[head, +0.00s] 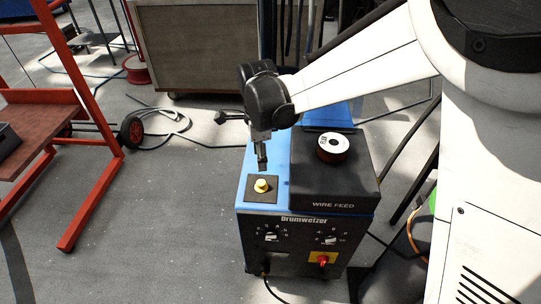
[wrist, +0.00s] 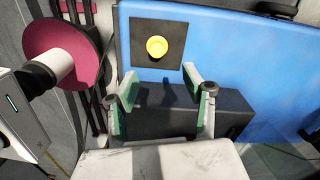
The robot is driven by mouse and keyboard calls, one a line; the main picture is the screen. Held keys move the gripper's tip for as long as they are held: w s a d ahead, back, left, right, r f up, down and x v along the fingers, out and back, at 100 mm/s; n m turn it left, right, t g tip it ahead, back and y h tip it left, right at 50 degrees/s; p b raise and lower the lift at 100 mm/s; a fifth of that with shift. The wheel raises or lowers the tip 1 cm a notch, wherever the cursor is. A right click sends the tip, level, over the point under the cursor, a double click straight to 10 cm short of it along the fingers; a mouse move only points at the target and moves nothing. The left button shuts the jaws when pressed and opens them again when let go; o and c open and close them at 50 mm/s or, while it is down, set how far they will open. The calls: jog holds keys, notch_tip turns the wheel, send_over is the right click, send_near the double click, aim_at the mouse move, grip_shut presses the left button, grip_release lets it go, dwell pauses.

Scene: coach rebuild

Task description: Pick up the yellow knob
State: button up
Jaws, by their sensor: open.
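The yellow knob (head: 261,185) stands on a black square plate (head: 253,195) on the blue top of the welding machine (head: 284,195). In the wrist view the knob (wrist: 157,47) shows whole at the upper middle, with the black plate (wrist: 140,60) around it. My gripper (head: 262,167) is above the machine top, just behind the knob in the head view. In the wrist view my gripper (wrist: 160,88) is open, its two green-padded fingers apart with nothing between them. The knob lies beyond the fingertips, apart from them.
A black wire feed box (head: 335,185) with a wire spool (head: 333,147) on it stands right of the knob. A red frame cart (head: 85,150) is at the left. A grey cabinet (head: 200,45) and cables on the floor are behind. The blue surface beside the plate is clear.

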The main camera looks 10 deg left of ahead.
send_over(261, 182)
jog(key=f, duration=0.4)
jog(key=f+b, duration=0.1)
jog(key=shift+w+f, duration=0.25)
jog(key=shift+f, duration=0.15)
jog(key=shift+s+f+b, duration=0.15)
jog(key=shift+f+b, duration=0.2)
jog(key=shift+f, duration=1)
jog(key=shift+s+f+b, duration=0.15)
jog(key=shift+f+b, duration=0.15)
jog(key=shift+f, duration=1)
jog(key=c, duration=1)
